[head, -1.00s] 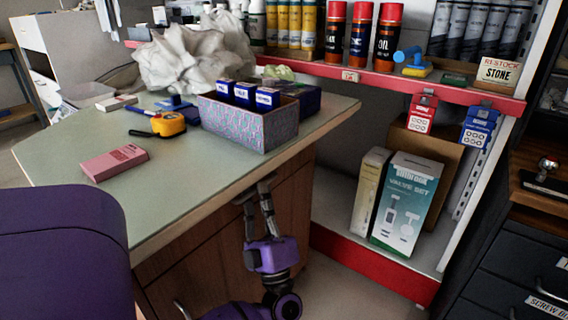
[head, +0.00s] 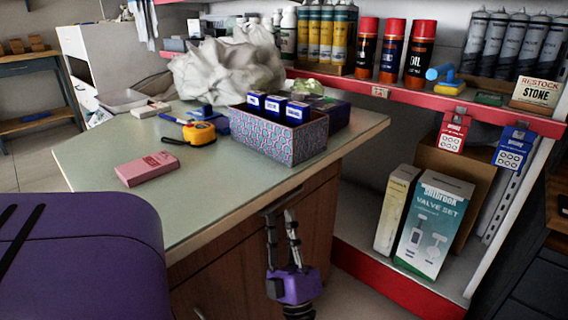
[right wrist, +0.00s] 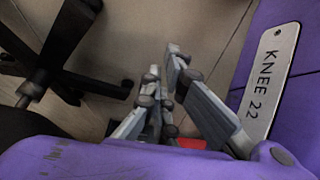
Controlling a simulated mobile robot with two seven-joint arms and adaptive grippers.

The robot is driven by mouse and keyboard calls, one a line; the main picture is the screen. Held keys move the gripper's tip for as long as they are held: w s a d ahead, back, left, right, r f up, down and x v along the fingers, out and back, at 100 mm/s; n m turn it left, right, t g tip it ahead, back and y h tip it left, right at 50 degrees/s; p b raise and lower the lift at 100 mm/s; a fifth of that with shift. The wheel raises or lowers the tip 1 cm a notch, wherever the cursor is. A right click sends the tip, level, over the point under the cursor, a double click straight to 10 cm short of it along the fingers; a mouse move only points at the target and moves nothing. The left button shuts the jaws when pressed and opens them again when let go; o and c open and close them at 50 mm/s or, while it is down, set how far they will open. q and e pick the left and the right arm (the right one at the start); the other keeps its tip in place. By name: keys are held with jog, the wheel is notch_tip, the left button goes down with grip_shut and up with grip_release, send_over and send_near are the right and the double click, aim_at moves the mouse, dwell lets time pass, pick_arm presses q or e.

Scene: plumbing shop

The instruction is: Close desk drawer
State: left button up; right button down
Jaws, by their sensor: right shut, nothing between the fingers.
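The desk (head: 215,190) has a green top and a wooden front. Its drawer front (head: 322,198) is brown wood just below the top edge, with a dark bar handle (head: 284,201). I cannot tell whether the drawer stands flush or slightly out. My left gripper (head: 280,213) is purple with grey fingers pointing up, at the drawer front just by the handle. Its fingers are apart, with nothing seen between them. My right gripper (right wrist: 163,62) shows in the right wrist view, shut and empty above the floor, away from the drawer.
On the desk are a patterned box (head: 278,138) with blue packets, a yellow tape measure (head: 199,133), a pink box (head: 146,169) and a crumpled white bag (head: 225,68). A red-edged shelf (head: 460,109) stands to the right, with a valve set box (head: 433,225) below. A dark wheeled base (right wrist: 65,75) is in the right wrist view.

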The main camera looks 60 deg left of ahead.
pick_arm(q)
jog(key=v, duration=0.8)
jog(key=shift+d+f, duration=0.15)
jog(key=shift+f, duration=0.1)
